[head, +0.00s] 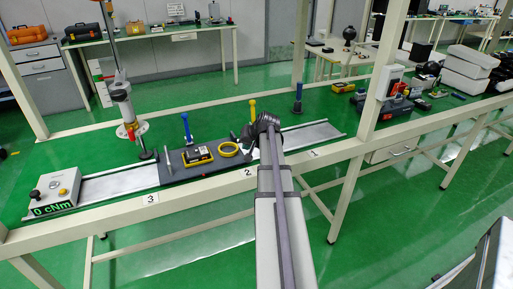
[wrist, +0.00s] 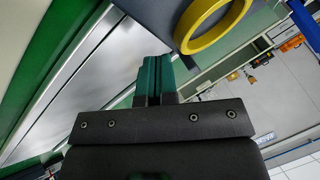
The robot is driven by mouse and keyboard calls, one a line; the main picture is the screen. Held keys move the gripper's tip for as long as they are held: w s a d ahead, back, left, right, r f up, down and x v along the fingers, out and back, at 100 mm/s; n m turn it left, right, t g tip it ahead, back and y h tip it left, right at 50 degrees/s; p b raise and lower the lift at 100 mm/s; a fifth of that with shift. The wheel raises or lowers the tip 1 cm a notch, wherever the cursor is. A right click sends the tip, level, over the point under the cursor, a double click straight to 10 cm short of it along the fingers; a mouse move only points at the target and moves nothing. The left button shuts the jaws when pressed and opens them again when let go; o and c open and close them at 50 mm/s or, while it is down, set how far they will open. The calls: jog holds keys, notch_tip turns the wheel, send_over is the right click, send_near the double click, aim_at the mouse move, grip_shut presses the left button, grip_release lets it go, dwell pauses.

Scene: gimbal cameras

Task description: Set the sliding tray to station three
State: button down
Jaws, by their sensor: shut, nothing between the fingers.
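The sliding tray (head: 178,176) is a dark grey plate on a metal rail (head: 108,184). It carries a yellow-and-black device (head: 197,155) and a yellow ring (head: 228,150). A small red mark on its front edge lies between labels 3 (head: 150,198) and 2 (head: 248,171). My gripper (head: 262,122) is at the tray's right end, partly hidden by my arm. In the wrist view my green fingers (wrist: 153,72) are shut and empty, near the tray edge (wrist: 157,18) and ring (wrist: 213,24). I cannot tell whether they touch the tray.
A grey box reading 0 cNm (head: 54,190) sits at the rail's left end. A upright silver column device (head: 122,105) stands behind the rail, with a blue post (head: 187,128) nearby. Label 1 (head: 315,153) is at right. The rail left of the tray looks clear.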

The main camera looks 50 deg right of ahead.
jog(key=shift+w+a+r, duration=0.1)
jog(key=shift+w+a, duration=0.4)
jog(key=shift+w, duration=0.15)
